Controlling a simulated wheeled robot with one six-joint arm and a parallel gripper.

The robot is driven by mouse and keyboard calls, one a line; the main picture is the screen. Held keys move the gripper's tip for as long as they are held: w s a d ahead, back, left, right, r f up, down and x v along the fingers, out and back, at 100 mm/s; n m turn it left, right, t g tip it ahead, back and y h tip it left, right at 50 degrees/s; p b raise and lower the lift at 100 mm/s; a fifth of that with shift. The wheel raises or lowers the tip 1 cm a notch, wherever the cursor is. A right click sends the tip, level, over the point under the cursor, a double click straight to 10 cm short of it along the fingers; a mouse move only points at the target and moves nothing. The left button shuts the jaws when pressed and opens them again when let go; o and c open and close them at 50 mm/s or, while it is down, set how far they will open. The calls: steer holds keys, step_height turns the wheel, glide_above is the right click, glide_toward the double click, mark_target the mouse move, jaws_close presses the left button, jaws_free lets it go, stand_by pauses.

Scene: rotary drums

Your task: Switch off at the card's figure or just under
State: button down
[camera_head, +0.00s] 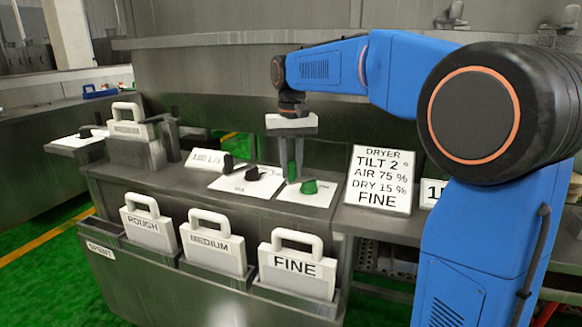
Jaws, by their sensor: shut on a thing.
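A white card (379,180) stands at the right of the bench and reads DRYER, TILT 2°, AIR 75 %, DRY 15 %, FINE. My gripper (291,177) points down over a white plate (313,198) left of the card. Its fingers are shut on a green part, of which a strip shows between them. A green knob (309,186) shows just right of the fingertips; I cannot tell whether it is the same piece. A white readout (427,195) right of the card shows "15", its remainder hidden behind my arm.
A black knob (252,174) sits on another white plate, with a sign (207,161) reading about 1300 L/s left of it. Handled cassettes ROUGH (147,228), MEDIUM (212,249) and FINE (296,272) stand in the front rack, beside a SPENT slot (102,251).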

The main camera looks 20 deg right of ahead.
steer(key=s+n, duration=0.1)
steer(key=d+n, duration=0.1)
steer(key=n, duration=0.1)
steer(key=s+n, duration=0.1)
steer(key=n, duration=0.1)
steer(key=shift+s+d, duration=0.15)
steer(key=shift+s, duration=0.15)
steer(key=d+n, duration=0.1)
steer(key=n, duration=0.1)
steer(key=s+d+n, duration=0.1)
steer(key=n, duration=0.1)
steer(key=shift+s+n, duration=0.2)
steer(key=shift+n, duration=0.2)
steer(key=d+n, duration=0.1)
steer(key=n, duration=0.2)
steer(key=shift+s+d+n, duration=0.3)
steer(key=shift+d, duration=0.05)
steer(key=shift+d+n, duration=0.55)
steer(key=shift+n, duration=0.45)
steer(key=shift+d+n, duration=0.5)
steer(key=shift+n, duration=0.5)
steer(key=c, duration=1.5)
jaws_free()
steer(key=shift+c, duration=0.2)
steer(key=shift+r, duration=0.1)
